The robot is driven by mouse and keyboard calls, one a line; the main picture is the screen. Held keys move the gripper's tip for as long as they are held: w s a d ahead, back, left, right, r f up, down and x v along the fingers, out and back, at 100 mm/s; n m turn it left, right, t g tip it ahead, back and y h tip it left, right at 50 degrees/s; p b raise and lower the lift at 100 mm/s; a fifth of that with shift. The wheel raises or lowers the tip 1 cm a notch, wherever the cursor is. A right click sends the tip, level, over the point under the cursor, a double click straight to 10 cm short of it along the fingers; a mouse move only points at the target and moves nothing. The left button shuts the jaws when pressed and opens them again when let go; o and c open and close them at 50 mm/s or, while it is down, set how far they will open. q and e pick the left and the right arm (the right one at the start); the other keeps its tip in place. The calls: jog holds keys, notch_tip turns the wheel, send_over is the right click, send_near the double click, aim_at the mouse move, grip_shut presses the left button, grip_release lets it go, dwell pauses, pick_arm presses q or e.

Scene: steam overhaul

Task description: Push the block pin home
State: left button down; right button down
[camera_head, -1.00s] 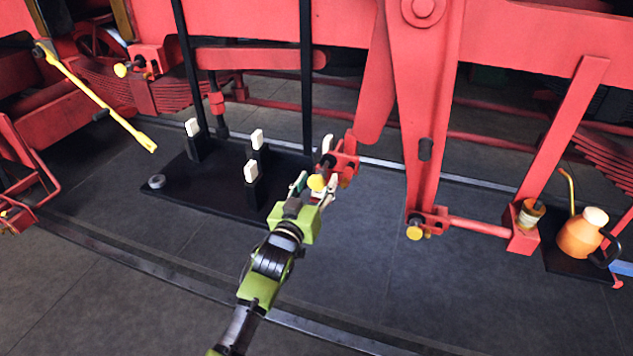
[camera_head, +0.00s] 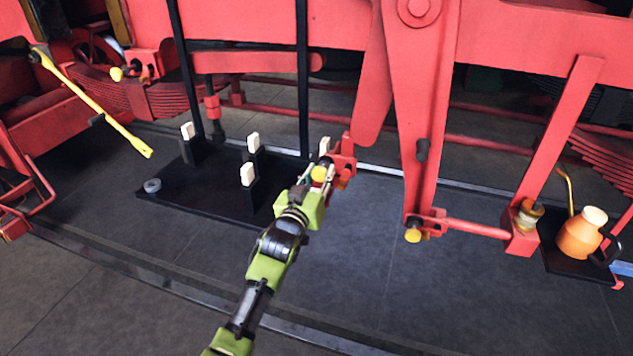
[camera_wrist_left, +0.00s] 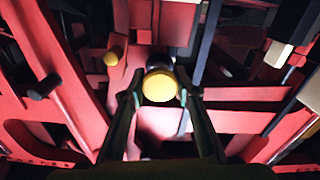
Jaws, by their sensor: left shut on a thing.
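The block pin, with a round yellow head (camera_head: 320,173), sits at the red block (camera_head: 345,160) in the middle of the head view. Its head also shows in the left wrist view (camera_wrist_left: 160,86), centred between the fingers. My left gripper (camera_head: 311,184), green with dark fingers, comes from below and is shut on the pin head, with one finger on each side in the wrist view. The pin's shaft is hidden behind its head, so how deep it sits cannot be told. My right gripper is in neither view.
A black base plate (camera_head: 180,198) with several white-tipped posts lies left of the block. A red vertical link (camera_head: 420,110) hangs to its right, with another yellow-headed pin (camera_head: 413,235) low down. An orange oil can (camera_head: 580,235) stands at right. Floor in front is clear.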

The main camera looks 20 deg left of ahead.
pick_arm(q)
jog(key=c, duration=1.8)
grip_release()
jog(key=shift+r, duration=0.2)
jog(key=shift+o, duration=1.4)
jog(key=shift+w, duration=0.15)
jog(key=shift+w+f, duration=0.15)
jog(key=shift+f, duration=0.05)
jog(key=s, duration=1.2)
jog(key=shift+a, duration=0.2)
